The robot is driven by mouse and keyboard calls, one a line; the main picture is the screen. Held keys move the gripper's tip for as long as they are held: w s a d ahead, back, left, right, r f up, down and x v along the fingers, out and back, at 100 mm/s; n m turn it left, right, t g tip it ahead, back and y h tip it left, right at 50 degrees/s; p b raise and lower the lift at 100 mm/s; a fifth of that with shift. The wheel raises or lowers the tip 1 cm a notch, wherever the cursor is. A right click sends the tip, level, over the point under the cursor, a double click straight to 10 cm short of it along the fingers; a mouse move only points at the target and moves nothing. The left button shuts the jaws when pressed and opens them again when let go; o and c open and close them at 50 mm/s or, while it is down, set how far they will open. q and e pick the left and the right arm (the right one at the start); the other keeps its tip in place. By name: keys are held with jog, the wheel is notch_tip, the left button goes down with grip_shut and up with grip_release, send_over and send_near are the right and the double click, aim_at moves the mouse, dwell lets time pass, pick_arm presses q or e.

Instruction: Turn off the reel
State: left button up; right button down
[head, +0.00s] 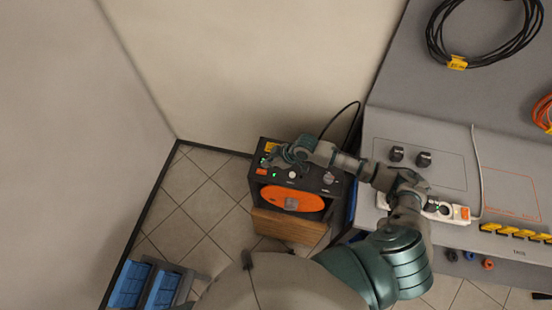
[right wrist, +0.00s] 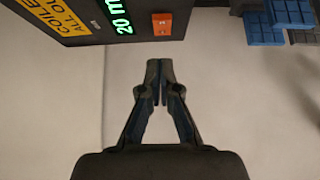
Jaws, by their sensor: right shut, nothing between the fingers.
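The reel (head: 320,184) is a black box with an orange drum (head: 290,198) in its front, standing on a wooden block. Its top panel has a yellow label (head: 271,147), a green readout and a small orange switch (head: 262,171) at the left end. In the right wrist view the readout (right wrist: 119,16) is lit green, the orange switch (right wrist: 163,24) is beside it, and the yellow label (right wrist: 58,14) is partly cut off. My right gripper (head: 272,158) is over the panel's left end. Its fingertips (right wrist: 158,64) are together and empty, apart from the switch in the picture. My left gripper is out of view.
A grey sloped console (head: 430,95) stands right of the reel, with black knobs and a white power strip (head: 459,212). A black cable coil (head: 457,63) lies on it. Blue bins (head: 163,286) stand at lower left. Tiled floor left of the reel is clear.

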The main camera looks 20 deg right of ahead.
aim_at(264, 171)
jog(key=f, duration=0.3)
jog(key=shift+a+f, duration=0.3)
jog(key=shift+a, duration=0.05)
jog(key=shift+f, duration=0.45)
jog(key=shift+d+f, duration=0.1)
jog(key=shift+d, duration=0.05)
jog(key=shift+s+d+f, duration=0.1)
jog(key=shift+f, duration=0.05)
jog(key=shift+r+p, duration=0.85)
jog(key=shift+p, duration=0.15)
